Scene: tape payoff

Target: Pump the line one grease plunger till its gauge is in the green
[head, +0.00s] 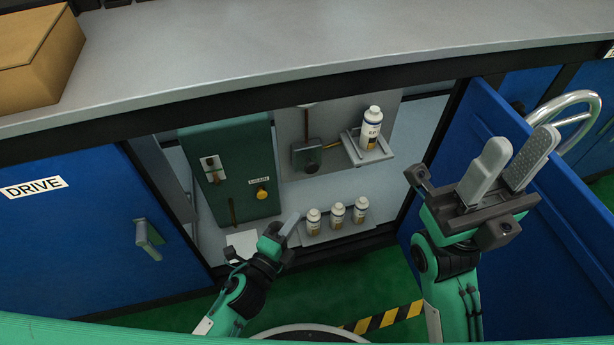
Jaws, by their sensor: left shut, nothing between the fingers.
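A green box (228,170) stands in the open cabinet. It carries a yellow knob (262,194) with a small white label above it, and a light plate with a dark fitting (212,168). To its right, a small grey block (307,156) with a short brass tube is on a grey back panel. I cannot tell which part is the line one plunger, and no gauge face is readable. My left gripper (292,222) is shut and empty, low in front of the cabinet, below the yellow knob. My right gripper (522,140) is open and empty, by the blue door at right.
A white bottle (370,130) stands on a small shelf (361,155) right of the block. Several similar bottles (337,214) stand in a low row behind my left gripper. An open blue door (540,200) bounds the right. A cardboard box (38,60) sits on the grey worktop (250,50).

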